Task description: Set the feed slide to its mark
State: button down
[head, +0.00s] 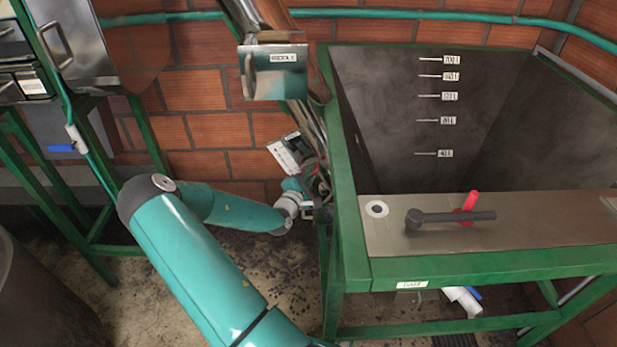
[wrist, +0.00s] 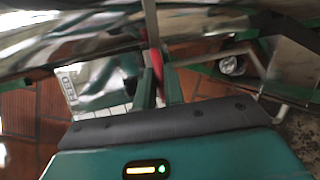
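A white plate lettered FEED with a marked scale (wrist: 72,85) is left of my fingers in the wrist view. It seems to be the tilted white plate (head: 285,155) beside the tank in the head view. A slim red handle (wrist: 157,66) stands between my gripper's two fingers (wrist: 160,80). The fingers are close together and the red fills the gap, so my gripper looks shut on it. In the head view my gripper (head: 308,192) is low by the tank's left side, partly hidden among metal parts. The slide's pointer and exact mark cannot be made out.
A green-framed steel tank (head: 346,230) with level marks stands at right, bearing a dark lever (head: 450,216) with a red part (head: 470,202) behind it. A labelled metal box (head: 275,75) hangs above my gripper. Green-framed machinery (head: 85,75) is at left; floor shows between.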

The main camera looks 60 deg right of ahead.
aim_at(301, 167)
jog(key=r, duration=0.1)
jog(key=w+r, duration=0.1)
jog(key=r, duration=0.1)
jog(key=w+a+r, duration=0.1)
jog(key=shift+r, duration=0.25)
jog(key=c, duration=1.5)
grip_release()
jog(key=shift+a, duration=0.15)
